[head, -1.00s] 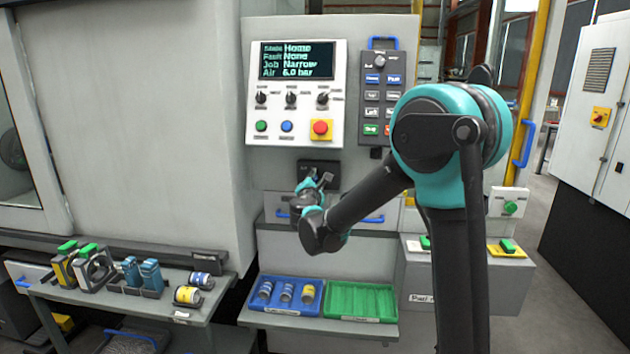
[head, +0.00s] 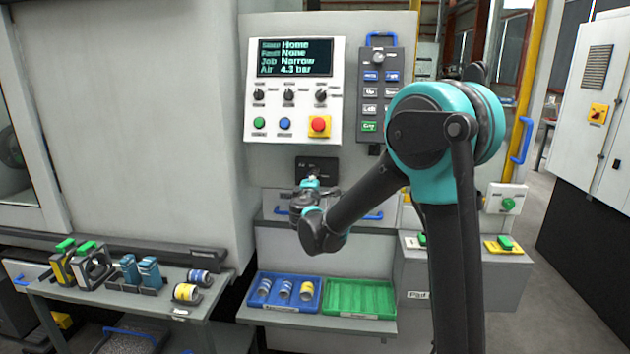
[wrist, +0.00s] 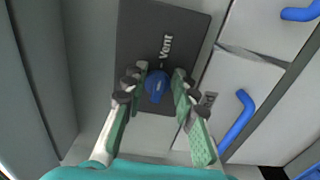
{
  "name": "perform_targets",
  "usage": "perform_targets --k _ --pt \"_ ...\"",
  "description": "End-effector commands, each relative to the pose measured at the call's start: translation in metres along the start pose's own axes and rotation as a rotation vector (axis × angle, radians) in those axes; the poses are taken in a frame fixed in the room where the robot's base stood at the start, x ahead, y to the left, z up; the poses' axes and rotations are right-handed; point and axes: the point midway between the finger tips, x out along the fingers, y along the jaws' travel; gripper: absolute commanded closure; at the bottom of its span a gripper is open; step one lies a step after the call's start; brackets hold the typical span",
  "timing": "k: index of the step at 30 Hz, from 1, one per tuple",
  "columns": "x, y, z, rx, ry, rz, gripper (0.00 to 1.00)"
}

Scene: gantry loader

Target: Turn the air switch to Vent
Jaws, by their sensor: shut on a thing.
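The air switch is a blue knob (wrist: 156,92) on a dark plate (wrist: 135,35) in the wrist view. The word "Vent" is printed on the plate just beyond the knob, with a short mark between them. My gripper (wrist: 155,80) has one finger on each side of the knob and is shut on it. The knob's pointer is hard to read between the fingers. In the head view the plate (head: 317,165) is on the machine front below the control panel, and my gripper (head: 309,184) partly covers it. The screen (head: 295,57) reads Air 4.3 bar.
The control panel (head: 290,112) with a red button is above the plate. Blue handles (wrist: 236,125) are close to my right finger in the wrist view. A blue tray (head: 284,306) and a green tray (head: 360,312) lie on a shelf below.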

Motion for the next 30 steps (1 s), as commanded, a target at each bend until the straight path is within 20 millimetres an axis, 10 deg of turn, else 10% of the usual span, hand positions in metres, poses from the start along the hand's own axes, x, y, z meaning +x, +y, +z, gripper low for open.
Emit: perform_targets --k 14,15,16,30 --pt "-0.001 -0.001 0.000 0.016 0.000 -0.001 1.00" --pt "-0.001 -0.001 0.000 0.015 0.000 -0.001 0.70" --pt "-0.001 -0.001 0.000 0.015 0.000 -0.001 0.68" --pt "-0.019 0.000 0.000 0.014 0.002 -0.001 0.68"
